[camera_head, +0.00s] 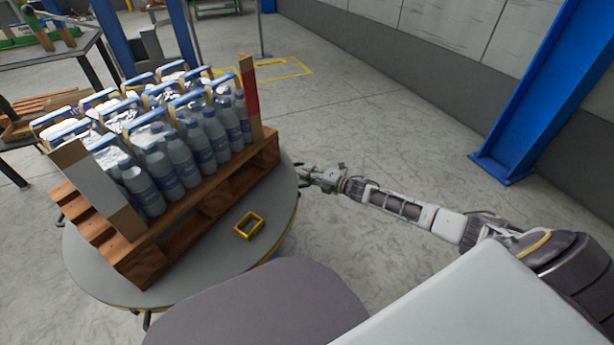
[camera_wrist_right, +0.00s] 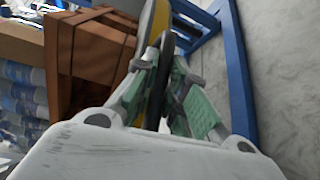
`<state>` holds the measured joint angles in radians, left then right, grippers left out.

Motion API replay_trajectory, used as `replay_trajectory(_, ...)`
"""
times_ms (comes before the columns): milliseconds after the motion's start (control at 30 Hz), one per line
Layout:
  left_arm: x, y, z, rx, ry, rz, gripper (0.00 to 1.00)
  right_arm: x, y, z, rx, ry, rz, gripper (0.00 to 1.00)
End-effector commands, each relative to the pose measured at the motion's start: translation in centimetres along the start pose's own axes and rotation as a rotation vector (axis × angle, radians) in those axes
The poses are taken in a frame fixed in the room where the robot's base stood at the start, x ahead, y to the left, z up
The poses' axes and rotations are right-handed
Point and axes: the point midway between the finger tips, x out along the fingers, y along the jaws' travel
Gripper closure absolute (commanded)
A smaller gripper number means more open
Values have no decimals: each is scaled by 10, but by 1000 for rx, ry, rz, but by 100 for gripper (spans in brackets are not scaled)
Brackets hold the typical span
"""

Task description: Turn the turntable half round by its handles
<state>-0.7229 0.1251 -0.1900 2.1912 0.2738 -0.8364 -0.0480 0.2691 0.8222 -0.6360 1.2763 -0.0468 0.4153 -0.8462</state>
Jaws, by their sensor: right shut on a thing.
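The round grey turntable (camera_head: 222,262) carries a wooden pallet (camera_head: 200,215) stacked with packs of water bottles (camera_head: 165,165). A dark handle (camera_head: 147,320) sticks out from its near rim. My right gripper (camera_head: 306,176) is at the turntable's right edge, with its arm reaching in from the right. In the right wrist view, the green-padded fingers of my right gripper (camera_wrist_right: 170,62) are closed around a dark handle (camera_wrist_right: 156,88) beside the yellow rim (camera_wrist_right: 153,25). The exact contact is partly hidden. My left gripper is not in view.
A small yellow square frame (camera_head: 249,225) is on the turntable top in front of the pallet. A blue post (camera_head: 535,90) stands at the right near the wall. A table (camera_head: 50,55) stands at the far left. The floor behind my right arm is clear.

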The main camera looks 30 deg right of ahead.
Motion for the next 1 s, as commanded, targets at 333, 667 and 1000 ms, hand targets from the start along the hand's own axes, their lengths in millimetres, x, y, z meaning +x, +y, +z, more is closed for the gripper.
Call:
replay_trajectory(333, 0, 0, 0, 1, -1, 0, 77, 0, -1, 0, -1, -1, -2, 77)
replay_trajectory(667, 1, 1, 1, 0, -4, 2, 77, -1, 0, 0, -1, 0, -1, 77)
replay_trajectory(1000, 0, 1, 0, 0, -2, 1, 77, -13, -1, 0, 0, 0, -2, 77)
